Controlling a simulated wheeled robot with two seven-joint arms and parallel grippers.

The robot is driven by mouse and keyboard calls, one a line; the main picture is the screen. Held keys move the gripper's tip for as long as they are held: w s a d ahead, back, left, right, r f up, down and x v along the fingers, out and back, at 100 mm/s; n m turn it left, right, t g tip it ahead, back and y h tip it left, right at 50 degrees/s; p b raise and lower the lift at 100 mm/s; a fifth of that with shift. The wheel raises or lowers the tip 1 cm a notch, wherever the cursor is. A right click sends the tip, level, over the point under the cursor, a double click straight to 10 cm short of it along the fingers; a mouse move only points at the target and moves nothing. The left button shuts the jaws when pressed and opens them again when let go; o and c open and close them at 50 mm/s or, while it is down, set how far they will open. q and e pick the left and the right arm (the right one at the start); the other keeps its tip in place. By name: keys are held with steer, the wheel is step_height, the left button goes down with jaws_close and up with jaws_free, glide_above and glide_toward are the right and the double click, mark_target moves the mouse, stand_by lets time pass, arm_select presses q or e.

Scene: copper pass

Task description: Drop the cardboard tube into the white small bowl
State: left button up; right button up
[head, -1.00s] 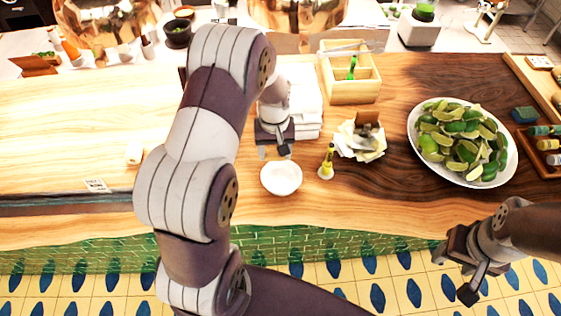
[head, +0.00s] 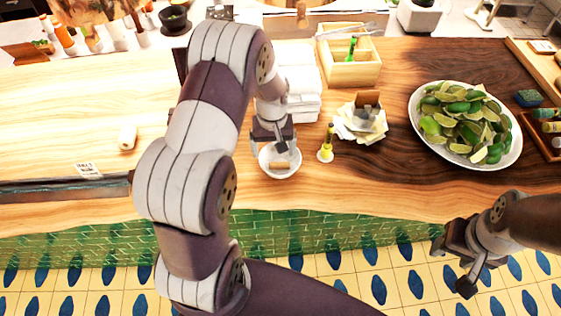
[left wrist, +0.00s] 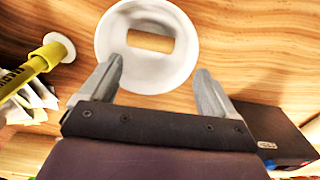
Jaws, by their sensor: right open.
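The white small bowl (head: 268,166) stands on the wooden counter, left of a small yellow bottle. The cardboard tube (head: 280,164) lies on its side inside the bowl. In the left wrist view the tube (left wrist: 150,43) rests on the floor of the bowl (left wrist: 108,38), apart from the fingers. My left gripper (head: 274,148) is just above the bowl's far side; in the left wrist view its two fingers (left wrist: 157,85) are spread with nothing between them. My right gripper (head: 455,272) is open and empty in front of the counter at the lower right.
A yellow bottle (head: 326,150) stands close to the bowl's right. Folded white towels (head: 303,80) are stacked behind my left gripper. A wooden box (head: 352,68), a paper-filled holder (head: 362,120) and a plate of limes (head: 416,138) stand further right. The counter at left is mostly clear.

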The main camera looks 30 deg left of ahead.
arm_select(q)
steer(key=shift+w+a, duration=0.1)
step_height(320, 180, up, 13)
steer(key=b, duration=0.2)
steer(key=shift+f, duration=0.2)
steer(key=s+d+f+m+t+b, duration=0.1)
steer(key=s+d+f+m+b, duration=0.5)
steer(key=s, duration=0.8)
step_height(320, 180, down, 4)
steer(key=shift+d, duration=1.2)
